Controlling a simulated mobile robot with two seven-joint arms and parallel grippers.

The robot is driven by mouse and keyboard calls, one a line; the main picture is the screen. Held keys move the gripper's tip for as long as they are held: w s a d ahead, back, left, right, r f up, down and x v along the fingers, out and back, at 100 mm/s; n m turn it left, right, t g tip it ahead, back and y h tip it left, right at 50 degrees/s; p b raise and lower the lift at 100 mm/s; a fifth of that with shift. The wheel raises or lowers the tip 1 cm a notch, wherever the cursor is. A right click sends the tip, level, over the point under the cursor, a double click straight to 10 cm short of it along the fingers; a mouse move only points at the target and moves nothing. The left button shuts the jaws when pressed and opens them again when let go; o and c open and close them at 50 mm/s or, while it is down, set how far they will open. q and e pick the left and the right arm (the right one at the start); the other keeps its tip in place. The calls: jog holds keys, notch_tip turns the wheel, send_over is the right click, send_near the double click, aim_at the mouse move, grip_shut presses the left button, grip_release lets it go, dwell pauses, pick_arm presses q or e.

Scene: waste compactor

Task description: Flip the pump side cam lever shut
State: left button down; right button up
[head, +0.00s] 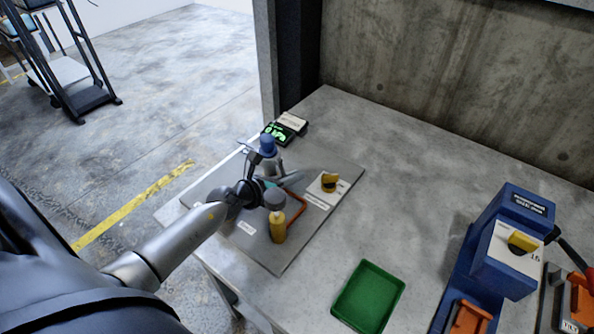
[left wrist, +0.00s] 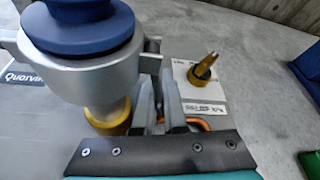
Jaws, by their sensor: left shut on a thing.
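A silver coupling (left wrist: 85,75) with a blue cap (left wrist: 80,25) and a brass-coloured lower part (left wrist: 108,118) fills the left of the left wrist view. In the head view its blue cap (head: 267,143) shows just beyond my left gripper (head: 262,180). In the left wrist view my left gripper (left wrist: 160,103) has its narrow fingers close together at the coupling's right side, where a cam lever (left wrist: 151,62) is partly visible. The gripper is shut on what appears to be this lever; the contact is largely hidden. My right gripper is in neither view.
A green tray (head: 368,296) and blue machine (head: 505,250) stand to the right.

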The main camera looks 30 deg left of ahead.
pick_arm(q)
jog(key=shift+a+m+p, duration=0.3)
dwell(0.4)
jog(key=c, duration=1)
grip_release()
jog(key=shift+a, duration=0.1)
